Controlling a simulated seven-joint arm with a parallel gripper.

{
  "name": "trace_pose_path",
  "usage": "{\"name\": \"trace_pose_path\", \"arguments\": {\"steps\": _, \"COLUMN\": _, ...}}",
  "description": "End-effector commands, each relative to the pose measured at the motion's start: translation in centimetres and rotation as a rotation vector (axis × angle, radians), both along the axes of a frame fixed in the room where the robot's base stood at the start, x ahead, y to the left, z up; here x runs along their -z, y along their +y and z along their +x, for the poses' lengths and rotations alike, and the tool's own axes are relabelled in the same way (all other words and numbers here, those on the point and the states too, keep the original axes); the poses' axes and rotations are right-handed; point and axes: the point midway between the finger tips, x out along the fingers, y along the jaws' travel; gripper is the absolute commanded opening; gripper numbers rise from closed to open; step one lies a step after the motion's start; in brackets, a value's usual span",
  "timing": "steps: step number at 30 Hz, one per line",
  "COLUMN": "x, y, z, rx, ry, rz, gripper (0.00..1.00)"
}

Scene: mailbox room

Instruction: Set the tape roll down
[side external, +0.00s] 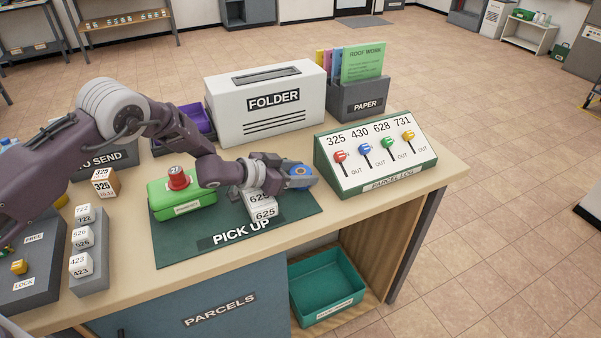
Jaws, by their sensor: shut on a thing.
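My gripper (304,182) is above the right part of the dark green PICK UP mat (292,226). It is shut on a tape roll (296,170), of which a blue face with an orange-yellow centre shows between the fingers. The rest of the roll is hidden by the fingers. A white box marked 625 (264,209) stands on the mat just left of and below the gripper. I cannot tell whether the roll touches anything below it.
A green box with a red knob (181,198) sits at the mat's left. The parcel log panel (376,155) stands close on the right, with small coloured levers. The white FOLDER box (265,103) is behind. A green bin (328,287) lies on the lower shelf.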

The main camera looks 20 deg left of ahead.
Motion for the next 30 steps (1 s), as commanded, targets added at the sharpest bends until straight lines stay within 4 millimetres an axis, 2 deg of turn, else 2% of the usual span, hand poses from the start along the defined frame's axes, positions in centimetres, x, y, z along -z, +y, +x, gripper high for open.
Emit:
{"name": "trace_pose_path", "arguments": {"steps": 6, "x": 0.4, "y": 0.0, "z": 0.0, "rx": 0.000, "ry": 0.001, "rz": 0.000, "gripper": 0.09}}
{"name": "trace_pose_path", "arguments": {"steps": 7, "x": 0.4, "y": 0.0, "z": 0.0, "rx": 0.000, "ry": 0.001, "rz": 0.000, "gripper": 0.55}}
{"name": "trace_pose_path", "arguments": {"steps": 9, "x": 0.3, "y": 0.0, "z": 0.0, "rx": 0.000, "ry": 0.001, "rz": 0.000, "gripper": 0.69}}
{"name": "trace_pose_path", "arguments": {"steps": 10, "x": 0.3, "y": 0.0, "z": 0.0, "rx": 0.000, "ry": 0.001, "rz": 0.000, "gripper": 0.71}}
{"name": "trace_pose_path", "arguments": {"steps": 21, "x": -0.2, "y": 0.2, "z": -0.2, "rx": -0.001, "ry": 0.001, "rz": 0.001, "gripper": 0.71}}
{"name": "trace_pose_path", "arguments": {"steps": 26, "x": -1.4, "y": 1.7, "z": -2.2, "rx": -0.002, "ry": 0.004, "rz": 0.000, "gripper": 0.71}}
{"name": "trace_pose_path", "arguments": {"steps": 30, "x": -3.0, "y": 3.7, "z": -4.9, "rx": -0.005, "ry": 0.004, "rz": -0.001, "gripper": 0.71}}
